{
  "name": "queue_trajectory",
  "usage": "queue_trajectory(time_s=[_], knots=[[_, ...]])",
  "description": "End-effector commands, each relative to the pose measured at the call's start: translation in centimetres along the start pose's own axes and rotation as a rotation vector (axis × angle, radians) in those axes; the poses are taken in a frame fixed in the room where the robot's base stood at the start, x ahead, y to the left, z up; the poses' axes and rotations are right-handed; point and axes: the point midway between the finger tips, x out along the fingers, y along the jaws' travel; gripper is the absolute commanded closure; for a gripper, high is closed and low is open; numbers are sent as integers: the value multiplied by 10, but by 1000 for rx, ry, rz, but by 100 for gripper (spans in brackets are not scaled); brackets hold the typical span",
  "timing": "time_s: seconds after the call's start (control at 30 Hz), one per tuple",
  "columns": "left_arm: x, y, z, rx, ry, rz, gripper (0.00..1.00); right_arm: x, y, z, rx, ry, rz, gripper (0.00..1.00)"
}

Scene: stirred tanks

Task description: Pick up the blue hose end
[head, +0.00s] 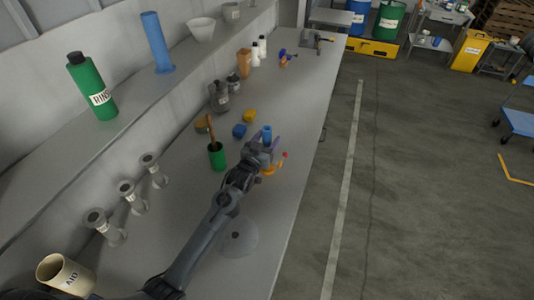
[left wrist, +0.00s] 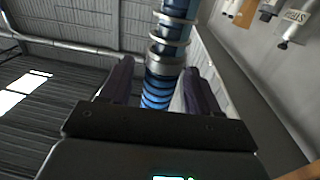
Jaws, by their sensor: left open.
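The blue hose end (head: 267,132) stands up at my left gripper (head: 269,145) near the bench's right edge. In the left wrist view the ribbed blue hose end (left wrist: 160,88), with metal bands, rises between the two dark fingers of my left gripper (left wrist: 158,68). The fingers are open on either side of it. A gap shows at the left finger; I cannot tell whether the right finger touches. The hose's lower part is hidden behind the gripper body. My right gripper is not in view.
A green cup (head: 217,158) with a brown stick, a blue block (head: 239,131) and a yellow block (head: 249,116) stand left of the gripper. A yellow-orange item (head: 273,169) lies beside it. Flanged metal pieces (head: 128,191) line the wall. The bench's right edge is close.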

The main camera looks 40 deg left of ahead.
Motion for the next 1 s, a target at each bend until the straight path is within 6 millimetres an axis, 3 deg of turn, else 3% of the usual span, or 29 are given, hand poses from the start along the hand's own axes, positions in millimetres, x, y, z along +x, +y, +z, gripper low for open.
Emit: queue_trajectory(time_s=[0.07,0.47,1.0], knots=[[0,0,0,0,0,0,38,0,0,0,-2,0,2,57],[0,0,0,0,0,0,100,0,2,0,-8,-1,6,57],[0,0,-7,0,2,0,100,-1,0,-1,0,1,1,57]])
